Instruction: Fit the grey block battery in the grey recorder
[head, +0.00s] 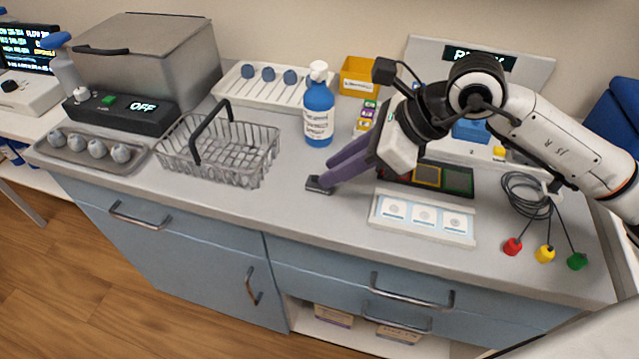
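A small dark grey block (318,186) lies on or just above the counter, left of the middle. I cannot tell whether it is the battery or another small part. My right gripper (329,176) reaches down from the right. Its purple fingertips are at the block, and whether they grip it is too small to tell. I cannot clearly pick out the grey recorder. A grey-white panel device (535,72) with a lit display stands at the back right, partly hidden by my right arm. My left gripper is not in view.
A wire basket (262,172) stands left of the gripper and a blue bottle (318,118) behind it. A dark tray (458,181) with coloured squares and a white pad board (455,240) are to the right. Cables end in red (512,246), yellow and green clips.

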